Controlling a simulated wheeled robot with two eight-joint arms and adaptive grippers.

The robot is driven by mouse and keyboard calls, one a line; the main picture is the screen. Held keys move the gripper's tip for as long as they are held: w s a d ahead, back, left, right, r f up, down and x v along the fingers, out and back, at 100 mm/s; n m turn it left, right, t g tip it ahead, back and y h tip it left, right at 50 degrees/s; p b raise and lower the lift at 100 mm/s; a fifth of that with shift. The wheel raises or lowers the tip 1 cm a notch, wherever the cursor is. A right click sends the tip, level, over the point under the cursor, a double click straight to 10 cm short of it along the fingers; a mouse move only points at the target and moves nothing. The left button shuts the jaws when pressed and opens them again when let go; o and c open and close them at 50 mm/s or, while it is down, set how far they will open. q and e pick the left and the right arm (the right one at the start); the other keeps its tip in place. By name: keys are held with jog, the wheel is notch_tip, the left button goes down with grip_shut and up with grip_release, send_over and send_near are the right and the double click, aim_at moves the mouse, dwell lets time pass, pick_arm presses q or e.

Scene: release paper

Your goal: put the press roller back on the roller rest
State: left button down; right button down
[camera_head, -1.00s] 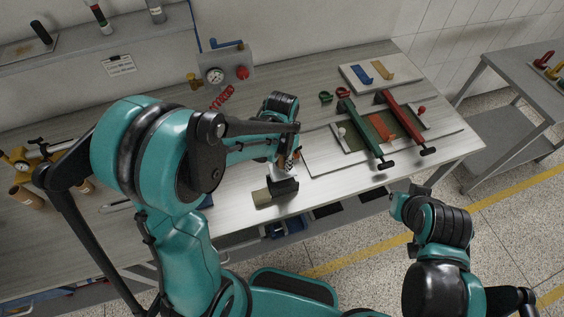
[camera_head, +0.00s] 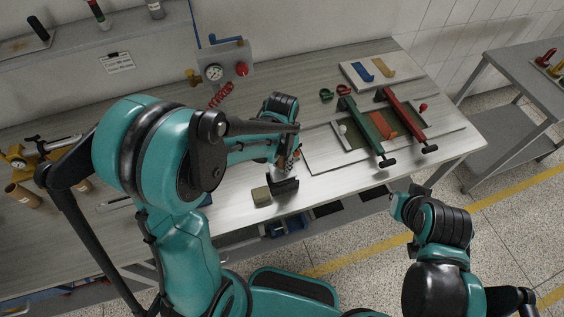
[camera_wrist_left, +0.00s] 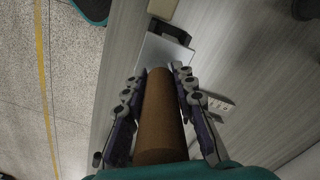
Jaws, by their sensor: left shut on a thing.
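My left gripper (camera_wrist_left: 158,74) is shut around a brown cylinder, which looks like the press roller (camera_wrist_left: 160,115). One finger lies along each side of it. In the head view the left gripper (camera_head: 288,160) is above the table, and the roller is mostly hidden by the hand. A black bracket (camera_head: 284,186), probably the roller rest, stands just in front of it near the table's front edge. In the wrist view the bracket (camera_wrist_left: 173,31) and a pale plate lie beyond the roller's far end. I cannot tell whether roller and bracket touch. My right gripper (camera_head: 411,196) is off the table; its jaws are unclear.
An olive block (camera_head: 261,195) sits left of the bracket. A board with green (camera_head: 362,130) and red (camera_head: 404,118) bars lies to the right. A gauge box (camera_head: 225,70) stands at the back. A pale tray (camera_head: 383,72) holds blue and yellow pieces.

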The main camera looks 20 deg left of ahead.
aim_at(282, 169)
pick_arm(q)
jog(key=shift+f+b, duration=1.65)
jog(key=shift+f, duration=0.3)
jog(key=c, duration=1.2)
grip_release()
jog(key=shift+o, duration=0.2)
jog(key=shift+r, duration=0.1)
notch_tip(282, 169, up, 12)
